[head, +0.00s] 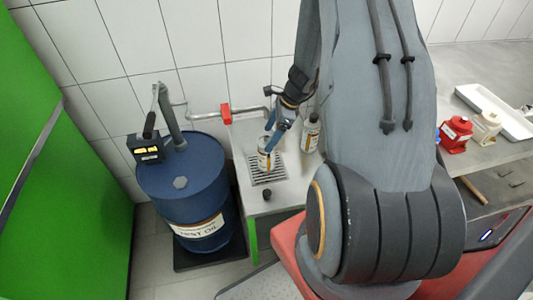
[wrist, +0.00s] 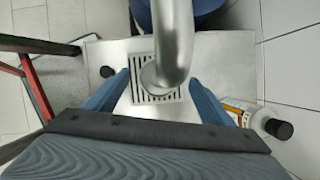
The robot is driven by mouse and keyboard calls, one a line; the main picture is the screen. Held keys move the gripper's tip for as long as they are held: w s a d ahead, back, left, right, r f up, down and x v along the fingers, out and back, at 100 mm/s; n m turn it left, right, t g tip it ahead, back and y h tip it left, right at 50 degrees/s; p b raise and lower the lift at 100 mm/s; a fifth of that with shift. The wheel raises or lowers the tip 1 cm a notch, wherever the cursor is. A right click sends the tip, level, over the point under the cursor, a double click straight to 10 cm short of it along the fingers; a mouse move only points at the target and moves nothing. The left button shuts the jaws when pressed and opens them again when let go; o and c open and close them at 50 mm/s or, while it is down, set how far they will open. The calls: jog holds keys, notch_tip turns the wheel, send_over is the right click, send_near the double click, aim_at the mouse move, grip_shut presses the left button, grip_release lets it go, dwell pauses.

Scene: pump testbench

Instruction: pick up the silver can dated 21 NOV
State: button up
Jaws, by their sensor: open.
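A silver can with a white and orange label (head: 265,152) stands on the drain grate (head: 268,177) in the head view. Its date is too small to read. My gripper (head: 275,138) is close to this can, with a blue finger partly in front of it. In the wrist view my gripper (wrist: 156,92) is open, its blue fingers on either side of the grate and the bent metal spout (wrist: 178,45). The spout covers much of what lies between them. Another silver container (head: 310,133) with a dark cap stands to the right; it also shows in the wrist view (wrist: 252,115).
A blue oil drum (head: 182,185) stands left of the bench (head: 245,150). A pipe with a red valve (head: 226,114) runs along the wall. A small black cap (head: 266,193) lies on the bench near the front. Red and white bottles stand on the counter at right.

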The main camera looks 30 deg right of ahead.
jog(key=shift+p+x, duration=0.3)
jog(key=shift+x, duration=1.2)
jog(key=shift+a+r, duration=0.1)
grip_shut()
